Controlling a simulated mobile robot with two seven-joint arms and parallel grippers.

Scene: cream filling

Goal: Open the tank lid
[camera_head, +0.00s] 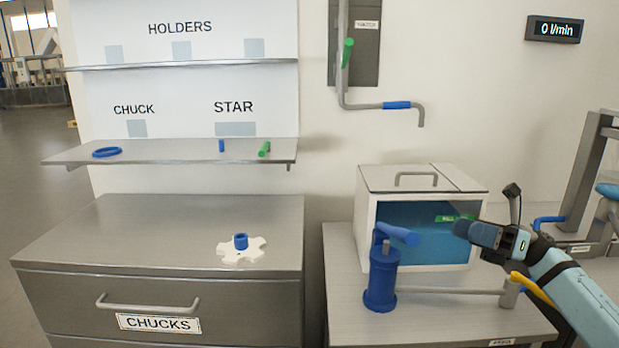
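The tank (366,225) is a white box with a see-through front and blue inside, standing on the metal table at the right. Its grey lid (385,177) lies flat on top and looks shut, with a bar handle (416,175) in the middle. My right arm comes in from the lower right. My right gripper (462,229) points left in front of the tank's right side, lower than the lid and apart from the handle. Its fingers show only as a dark shape, so their opening is unclear. My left gripper is not in view.
A blue pump (381,275) with a lever stands before the tank, joined to a pipe along the table. A bent pipe with a blue grip (397,105) hangs above the tank. A white star-shaped part (243,254) lies on the drawer cabinet (150,225).

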